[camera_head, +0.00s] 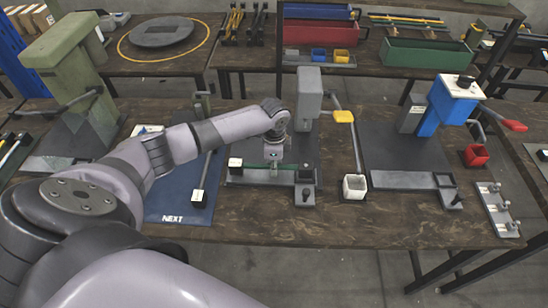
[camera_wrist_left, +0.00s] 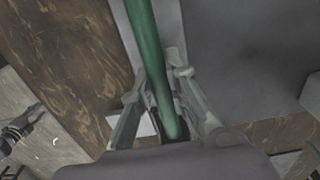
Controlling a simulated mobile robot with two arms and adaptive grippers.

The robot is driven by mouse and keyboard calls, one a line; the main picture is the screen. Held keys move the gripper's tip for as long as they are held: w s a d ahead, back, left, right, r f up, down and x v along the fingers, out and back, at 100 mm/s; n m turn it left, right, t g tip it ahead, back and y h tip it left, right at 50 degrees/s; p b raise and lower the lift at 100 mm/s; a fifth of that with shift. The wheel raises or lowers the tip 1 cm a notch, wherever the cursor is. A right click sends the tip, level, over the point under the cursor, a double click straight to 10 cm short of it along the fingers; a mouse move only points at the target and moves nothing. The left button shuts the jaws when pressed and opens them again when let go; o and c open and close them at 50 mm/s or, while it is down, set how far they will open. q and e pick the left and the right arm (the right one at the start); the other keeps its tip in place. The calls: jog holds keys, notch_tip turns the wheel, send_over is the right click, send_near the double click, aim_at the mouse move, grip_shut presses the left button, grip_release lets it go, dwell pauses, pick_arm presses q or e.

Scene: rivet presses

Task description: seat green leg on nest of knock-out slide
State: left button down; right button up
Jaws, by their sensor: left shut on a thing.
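The green leg (camera_wrist_left: 149,45) is a long, round-ended green bar in the left wrist view. My left gripper (camera_wrist_left: 165,115) is shut on it near its rounded end. In the head view my left gripper (camera_head: 274,161) is low over the front of the middle press, and only a thin strip of green shows beside it. I cannot tell whether the leg touches the slide. My right gripper is not in view.
The middle press (camera_head: 309,98) stands behind my gripper, with a yellow-handled lever (camera_head: 344,117). A white bin (camera_head: 355,186) is to the right, before a blue press (camera_head: 435,112). A blue NEXT mat (camera_head: 172,207) lies left. The bench's front strip is mostly clear.

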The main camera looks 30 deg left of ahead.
pick_arm(q)
jog(key=shift+f, duration=0.5)
jog(key=c, duration=1.5)
grip_release()
